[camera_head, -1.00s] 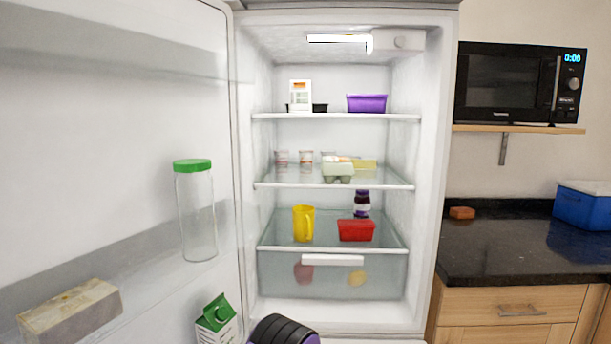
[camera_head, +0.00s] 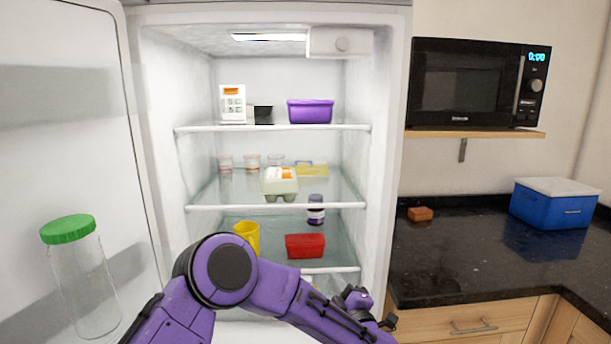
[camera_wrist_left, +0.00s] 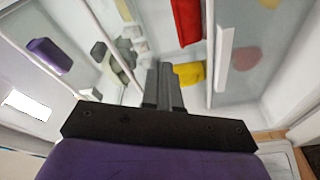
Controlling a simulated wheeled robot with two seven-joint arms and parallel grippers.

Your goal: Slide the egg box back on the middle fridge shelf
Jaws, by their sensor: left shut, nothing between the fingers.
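The pale green egg box (camera_head: 280,186), with white and orange on top, sits on the middle fridge shelf (camera_head: 220,207) close to its front edge. My left arm comes in from the lower left and bends in front of the lower shelf. My left gripper (camera_head: 388,322) is low at the right side of the fridge opening, below and in front of the egg box and apart from it. In the left wrist view its fingers (camera_wrist_left: 163,88) are shut with nothing between them. My right gripper is not in view.
Behind the egg box are several small jars (camera_head: 251,160) and a yellow item (camera_head: 312,169). Below stand a yellow jug (camera_head: 247,236), a red container (camera_head: 305,246) and a dark jar (camera_head: 316,210). The open door with a green-lidded jar (camera_head: 85,280) is at left.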

